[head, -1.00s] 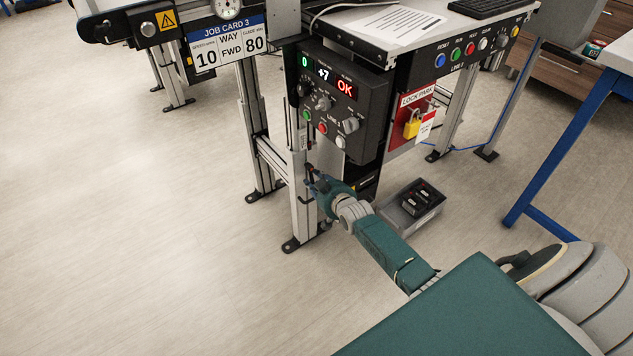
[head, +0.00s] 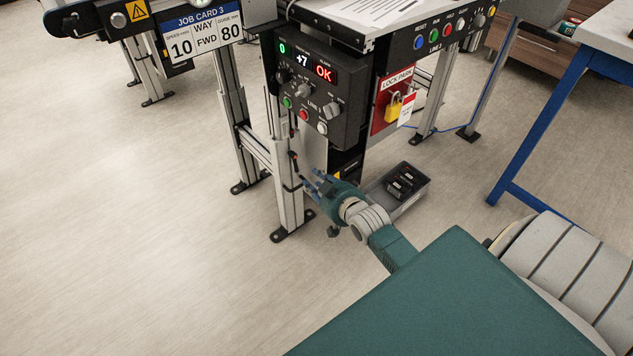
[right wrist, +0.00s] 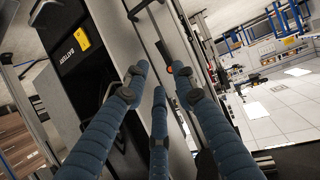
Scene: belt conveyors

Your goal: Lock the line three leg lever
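The line three leg (head: 289,196) is a silver upright post under the LINE 3 control box. A small dark lever with a reddish part (head: 294,157) sits on its upper portion. In the right wrist view a black and red-orange piece (right wrist: 178,67) shows at the post, just beyond my fingers. I cannot tell the lever's exact angle. My right gripper (head: 313,180) is just right of the leg, a little below the lever, and looks apart from it. Its blue fingers (right wrist: 160,80) are spread with nothing between them. My left gripper is not in view.
The LINE 3 control box (head: 322,95) hangs above my right gripper. A lock park board (head: 389,104) with a yellow padlock is to its right. A grey box with black items (head: 400,190) lies on the floor behind my wrist. Floor at left is clear.

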